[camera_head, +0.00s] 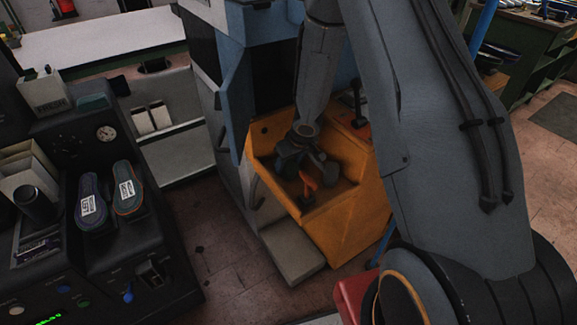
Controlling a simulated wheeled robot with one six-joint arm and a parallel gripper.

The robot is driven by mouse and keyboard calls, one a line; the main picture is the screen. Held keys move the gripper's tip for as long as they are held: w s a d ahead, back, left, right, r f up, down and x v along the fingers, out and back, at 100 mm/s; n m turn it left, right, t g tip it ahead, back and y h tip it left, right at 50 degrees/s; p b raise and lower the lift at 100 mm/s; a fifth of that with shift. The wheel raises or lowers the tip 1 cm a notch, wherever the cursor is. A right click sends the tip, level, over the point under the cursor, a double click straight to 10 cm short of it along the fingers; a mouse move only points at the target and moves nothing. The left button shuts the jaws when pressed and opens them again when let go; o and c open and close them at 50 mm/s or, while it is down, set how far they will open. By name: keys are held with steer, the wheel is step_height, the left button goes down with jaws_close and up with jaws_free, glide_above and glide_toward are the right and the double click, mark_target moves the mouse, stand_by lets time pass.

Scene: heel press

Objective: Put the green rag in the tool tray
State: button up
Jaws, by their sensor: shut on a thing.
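My gripper (306,171) is down in the recess of the yellow press front (345,220). Its dark fingers are around an orange-red piece (307,181), shut on it as far as I can see; the piece's lower end reaches toward the recess floor. A small dark green, flat thing (93,102) lies at the back of the black machine on the left, far from my gripper; I cannot tell if it is the green rag. I cannot make out a tool tray for certain.
Two shoe soles (128,188) with white labels lie on the black machine (60,255). A light shelf (170,140) stands behind it. A blue-grey cabinet (232,70) rises behind the yellow front. A dark green bench (530,45) stands at the upper right. Tiled floor (225,255) lies between the machines.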

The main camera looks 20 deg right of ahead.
steer(key=o, duration=1)
steer(key=shift+f, duration=0.1)
steer(key=shift+c, duration=0.2)
steer(key=s+d+r+m+h+p, duration=0.15)
steer(key=s+r, duration=0.25)
steer(key=r, duration=0.4)
steer(key=s+d+r+p, duration=0.1)
steer(key=s+r+p, duration=0.25)
steer(key=r, duration=0.35)
steer(key=s+d+r+m+h+p, duration=0.15)
steer(key=s+r, duration=0.25)
steer(key=r, duration=0.4)
steer(key=s+a+r+g+y, duration=0.1)
steer(key=s+a+r, duration=0.1)
steer(key=s, duration=0.5)
steer(key=s+a+r+g, duration=0.1)
steer(key=s+r, duration=0.2)
steer(key=s, duration=0.5)
steer(key=shift+a+m+y, duration=0.3)
steer(key=shift+a+y, duration=0.1)
